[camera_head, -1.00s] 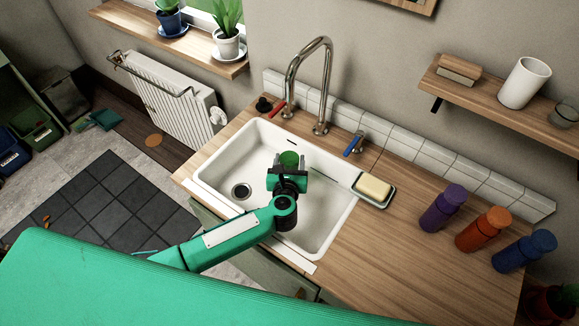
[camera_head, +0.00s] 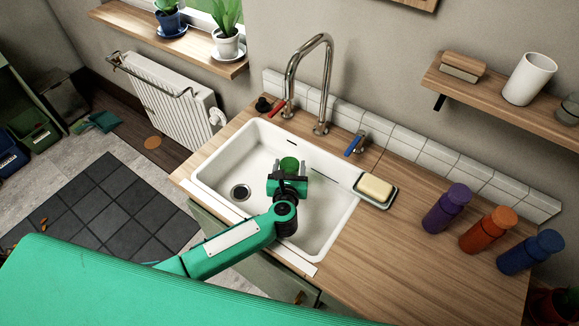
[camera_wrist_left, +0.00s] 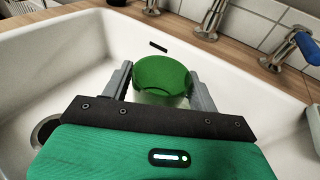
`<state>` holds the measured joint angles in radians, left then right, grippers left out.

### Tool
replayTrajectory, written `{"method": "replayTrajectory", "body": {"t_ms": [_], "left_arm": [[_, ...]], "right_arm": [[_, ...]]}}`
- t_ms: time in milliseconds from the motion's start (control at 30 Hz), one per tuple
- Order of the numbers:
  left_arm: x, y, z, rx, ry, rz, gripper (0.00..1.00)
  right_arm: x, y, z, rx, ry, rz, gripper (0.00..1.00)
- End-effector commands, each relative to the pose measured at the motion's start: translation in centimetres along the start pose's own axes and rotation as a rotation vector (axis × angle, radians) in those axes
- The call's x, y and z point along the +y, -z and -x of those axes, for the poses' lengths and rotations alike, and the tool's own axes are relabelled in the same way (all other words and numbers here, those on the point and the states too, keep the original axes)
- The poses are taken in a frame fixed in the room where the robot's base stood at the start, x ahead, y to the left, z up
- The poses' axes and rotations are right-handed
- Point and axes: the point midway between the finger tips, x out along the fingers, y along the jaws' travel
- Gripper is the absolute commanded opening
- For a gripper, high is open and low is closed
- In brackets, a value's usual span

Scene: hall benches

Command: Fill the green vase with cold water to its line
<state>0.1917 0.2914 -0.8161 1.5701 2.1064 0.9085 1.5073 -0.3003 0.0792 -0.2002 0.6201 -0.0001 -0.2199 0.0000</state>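The green vase (camera_head: 289,163) is a small, see-through green cup over the white sink basin (camera_head: 222,170). My left gripper (camera_head: 289,170) has a finger on each side of it and appears shut on it. The vase (camera_wrist_left: 162,78) also stands upright between the fingers in the left wrist view. Its fill line cannot be made out, and no water stream shows. The chrome tap (camera_head: 325,75) arches over the basin, its spout above the vase in the picture. A red lever (camera_head: 278,106) is left of it, a blue lever (camera_head: 354,144) right. My right gripper is out of view.
A soap dish with yellow soap (camera_head: 375,188) sits at the basin's right rim. Purple (camera_head: 446,208), orange (camera_head: 487,230) and blue (camera_head: 530,252) bottles stand on the right counter. A shelf (camera_head: 500,100) with a white cup is on the wall. The counter between soap and bottles is clear.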

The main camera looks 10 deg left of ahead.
Motion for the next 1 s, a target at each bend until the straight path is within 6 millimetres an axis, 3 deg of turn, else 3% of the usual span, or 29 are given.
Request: {"method": "replayTrajectory", "body": {"t_ms": [33, 100, 533, 1000], "left_arm": [[0.0, -0.1, 0.0, -0.001, 0.000, 0.000, 0.70], [0.0, -0.1, 0.0, -0.001, 0.000, 0.000, 0.82], [-0.1, 0.2, 1.0, 0.002, 0.001, 0.002, 0.82], [0.0, 0.3, 9.4, 0.003, 0.001, 0.004, 0.82]], "right_arm": [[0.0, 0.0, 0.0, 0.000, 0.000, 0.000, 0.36], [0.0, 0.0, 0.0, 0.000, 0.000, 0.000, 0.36], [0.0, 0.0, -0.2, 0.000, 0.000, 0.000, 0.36], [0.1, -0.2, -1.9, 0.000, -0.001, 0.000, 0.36]]}}
